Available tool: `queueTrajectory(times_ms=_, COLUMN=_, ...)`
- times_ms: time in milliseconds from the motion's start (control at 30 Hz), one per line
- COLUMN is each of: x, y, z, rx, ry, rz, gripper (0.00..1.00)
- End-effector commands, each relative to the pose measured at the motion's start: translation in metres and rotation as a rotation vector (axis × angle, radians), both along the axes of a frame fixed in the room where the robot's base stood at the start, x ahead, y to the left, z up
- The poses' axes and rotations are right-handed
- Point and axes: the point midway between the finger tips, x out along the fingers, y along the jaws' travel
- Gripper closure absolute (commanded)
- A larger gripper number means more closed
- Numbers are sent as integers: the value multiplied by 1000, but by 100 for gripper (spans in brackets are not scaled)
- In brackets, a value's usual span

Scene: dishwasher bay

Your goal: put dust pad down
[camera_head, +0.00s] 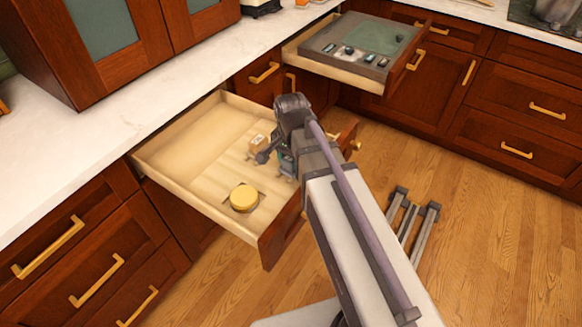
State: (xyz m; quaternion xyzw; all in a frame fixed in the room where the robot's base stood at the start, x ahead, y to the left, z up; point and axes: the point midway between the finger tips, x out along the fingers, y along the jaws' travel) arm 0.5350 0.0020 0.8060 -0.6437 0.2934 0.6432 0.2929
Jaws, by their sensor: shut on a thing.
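My gripper (287,166) is over the right part of the open wooden drawer (185,155), low and mostly hidden behind my wrist and forearm. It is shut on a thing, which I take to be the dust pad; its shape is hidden. A small tan block (258,142) shows just left of my wrist. I cannot tell whether it touches the gripper. A round yellow thing (243,197) sits on a darker square patch on the drawer floor, left of and nearer than the gripper.
A second open drawer (335,72) with a grey tray (352,45) of small items stands at the back. The white counter (150,85) runs along the left. The left part of the near drawer is bare. Its red-brown front (280,235) is close under my arm.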

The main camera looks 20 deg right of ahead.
Motion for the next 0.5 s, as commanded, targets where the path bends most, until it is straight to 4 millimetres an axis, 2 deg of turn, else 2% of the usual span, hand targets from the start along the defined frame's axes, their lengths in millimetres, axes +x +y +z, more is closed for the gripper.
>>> queueTrajectory(times_ms=267, x=0, y=0, z=-2, rx=0, ry=0, rz=0, gripper=82)
queueTrajectory(times_ms=300, x=0, y=0, z=-1, rx=0, ry=0, rz=0, gripper=58)
queueTrajectory(times_ms=500, x=0, y=0, z=0, rx=0, ry=0, rz=0, gripper=39)
